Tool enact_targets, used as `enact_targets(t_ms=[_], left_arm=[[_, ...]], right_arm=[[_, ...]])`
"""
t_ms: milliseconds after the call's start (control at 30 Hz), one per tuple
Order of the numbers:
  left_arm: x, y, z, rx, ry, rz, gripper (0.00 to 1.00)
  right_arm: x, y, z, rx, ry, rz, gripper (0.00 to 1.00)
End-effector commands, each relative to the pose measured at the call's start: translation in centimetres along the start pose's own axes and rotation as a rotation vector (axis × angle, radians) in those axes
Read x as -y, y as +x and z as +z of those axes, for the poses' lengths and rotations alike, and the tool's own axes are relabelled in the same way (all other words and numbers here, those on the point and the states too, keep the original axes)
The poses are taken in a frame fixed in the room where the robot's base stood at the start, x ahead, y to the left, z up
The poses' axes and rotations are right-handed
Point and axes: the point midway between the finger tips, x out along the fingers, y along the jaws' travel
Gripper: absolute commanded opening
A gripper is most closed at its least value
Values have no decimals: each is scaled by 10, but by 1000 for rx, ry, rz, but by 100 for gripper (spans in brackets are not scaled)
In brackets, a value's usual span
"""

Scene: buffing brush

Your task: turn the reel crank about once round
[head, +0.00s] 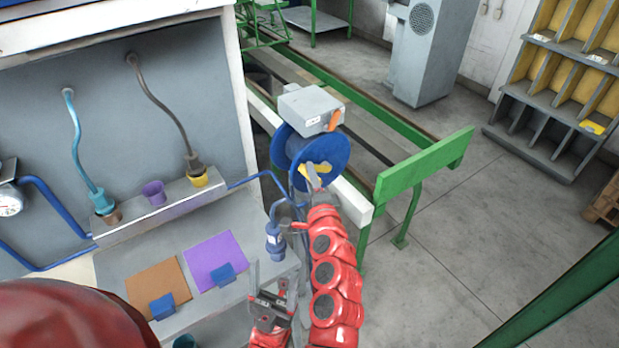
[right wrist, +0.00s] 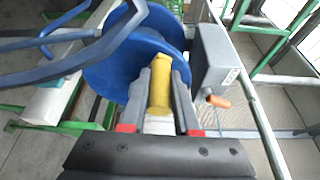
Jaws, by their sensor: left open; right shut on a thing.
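The blue reel (head: 334,148) stands at the end of the white rail, beyond the bench; it also shows in the right wrist view (right wrist: 110,70). Its yellow crank handle (right wrist: 160,85) lies between the two fingers of my right gripper (head: 313,178), which is shut on it. In the head view the yellow handle (head: 318,168) shows at the front of the reel, partly hidden by the gripper. My left gripper (head: 272,282) is open and empty, lower down beside the bench's right edge, apart from the reel.
A grey box (head: 309,106) with an orange lever (head: 334,119) sits above the reel. A blue hose ends in a blue coupling (head: 275,240) near the right arm. The bench (head: 130,262) holds an orange and a purple pad. A green frame (head: 425,170) stands right of the reel.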

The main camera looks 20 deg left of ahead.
Motion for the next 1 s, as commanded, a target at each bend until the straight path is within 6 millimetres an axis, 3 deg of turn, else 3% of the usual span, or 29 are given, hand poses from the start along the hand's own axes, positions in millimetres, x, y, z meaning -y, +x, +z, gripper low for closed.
enact_targets(t_ms=[467,500,667,1000], left_arm=[[0,0,0,0,0,0,72],[0,0,0,0,0,0,72],[0,0,0,0,0,0,72],[0,0,0,0,0,0,72]], right_arm=[[3,0,-2,-3,-2,-3,0],[3,0,-1,-2,-2,-3,31],[2,0,-1,-2,-2,-2,59],[1,0,-1,-1,-1,-1,59]])
